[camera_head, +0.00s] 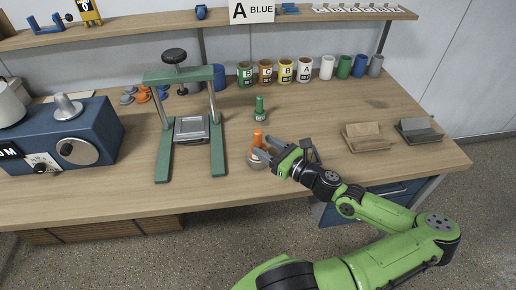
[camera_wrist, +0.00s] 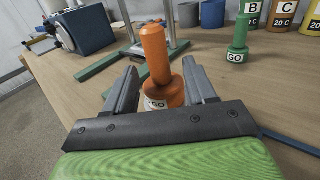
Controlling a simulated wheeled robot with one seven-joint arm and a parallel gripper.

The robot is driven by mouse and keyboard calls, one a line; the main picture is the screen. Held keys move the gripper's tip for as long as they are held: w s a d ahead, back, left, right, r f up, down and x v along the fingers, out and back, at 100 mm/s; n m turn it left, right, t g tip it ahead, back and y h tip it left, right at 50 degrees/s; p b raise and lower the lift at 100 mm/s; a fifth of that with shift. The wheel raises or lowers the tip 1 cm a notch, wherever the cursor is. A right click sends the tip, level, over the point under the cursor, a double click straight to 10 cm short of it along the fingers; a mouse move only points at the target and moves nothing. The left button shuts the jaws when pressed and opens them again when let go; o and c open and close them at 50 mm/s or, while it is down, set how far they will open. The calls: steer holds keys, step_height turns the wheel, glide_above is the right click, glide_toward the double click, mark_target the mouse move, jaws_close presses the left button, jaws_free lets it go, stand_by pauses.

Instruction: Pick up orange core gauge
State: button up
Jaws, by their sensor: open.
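The orange core gauge (camera_wrist: 155,52) stands upright on the wooden table, with a thick orange pin over a wider base that bears a white label. In the head view the orange core gauge (camera_head: 258,139) is near the front middle of the table, partly hidden by my gripper. My gripper (camera_head: 257,150) is low at the gauge. In the wrist view the two fingers of my gripper (camera_wrist: 158,82) are open, one on each side of the gauge. I cannot tell whether they touch it.
A green gauge (camera_head: 259,110) stands just behind. A green press frame (camera_head: 163,150) is to the left, with a blue machine (camera_head: 100,135) beyond it. Labelled cups (camera_head: 265,73) line the back. Two card holders (camera_head: 366,140) (camera_head: 418,131) sit at right.

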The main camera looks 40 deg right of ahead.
mark_target(261, 145)
steer(key=w, duration=0.3)
steer(key=shift+w+a+f, duration=0.2)
steer(key=shift+w, duration=0.15)
steer(key=shift+s, duration=0.1)
jaws_close()
